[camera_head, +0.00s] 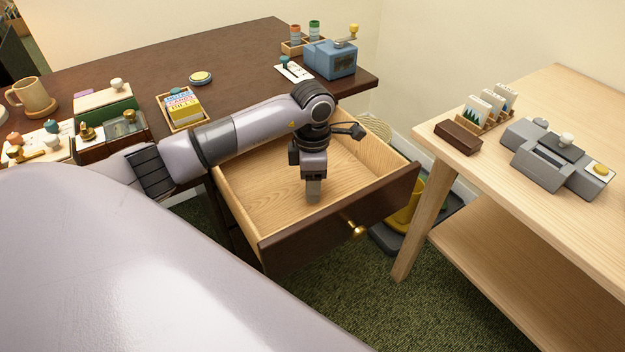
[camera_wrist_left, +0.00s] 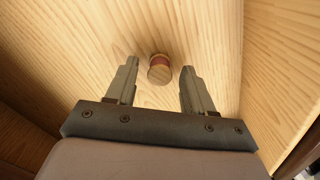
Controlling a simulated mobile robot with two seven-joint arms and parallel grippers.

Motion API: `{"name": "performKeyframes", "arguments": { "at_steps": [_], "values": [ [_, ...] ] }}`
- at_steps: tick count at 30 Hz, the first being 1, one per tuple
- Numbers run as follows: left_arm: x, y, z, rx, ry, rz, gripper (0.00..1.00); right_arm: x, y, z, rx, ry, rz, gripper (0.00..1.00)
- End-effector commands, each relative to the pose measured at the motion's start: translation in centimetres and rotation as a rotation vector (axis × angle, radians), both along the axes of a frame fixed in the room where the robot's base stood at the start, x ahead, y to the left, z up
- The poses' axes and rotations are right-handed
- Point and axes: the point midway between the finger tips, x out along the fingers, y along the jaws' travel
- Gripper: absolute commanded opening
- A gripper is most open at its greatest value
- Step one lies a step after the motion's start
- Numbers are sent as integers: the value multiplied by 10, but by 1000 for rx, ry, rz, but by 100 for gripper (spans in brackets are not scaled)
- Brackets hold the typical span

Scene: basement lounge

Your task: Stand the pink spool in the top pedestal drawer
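The top pedestal drawer (camera_head: 262,240) is pulled out, with a pale wood inside and a dark front with a brass knob. My left gripper (camera_head: 314,190) reaches down into it, near the front panel. In the left wrist view the left gripper (camera_wrist_left: 160,70) is open, its two fingers apart. A small spool (camera_wrist_left: 159,62) with pale wooden ends and a reddish-pink band shows between and just beyond the fingertips, apart from both. It appears to stand on end on the drawer floor. The spool is hidden in the head view. My right gripper is not in view.
The dark desk (camera_head: 140,62) carries a mug (camera_head: 32,97), a box of cards (camera_head: 182,107) and a blue device (camera_head: 330,58). A pale wooden table (camera_head: 560,100) stands at the right, close to the drawer. The rest of the drawer floor looks bare.

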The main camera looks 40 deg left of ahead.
Motion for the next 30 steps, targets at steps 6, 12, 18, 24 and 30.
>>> {"name": "performKeyframes", "arguments": {
  "at_steps": [6,12,18,24,30],
  "values": [
    [1,0,17,1,-3,-1,53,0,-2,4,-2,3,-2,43],
    [1,1,60,2,-5,-1,53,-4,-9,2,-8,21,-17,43],
    [1,0,100,1,-4,0,53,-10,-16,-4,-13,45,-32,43],
    [0,0,120,0,0,0,53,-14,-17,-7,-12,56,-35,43],
    [0,0,124,-1,1,0,53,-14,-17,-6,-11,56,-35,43]
  ]
}}
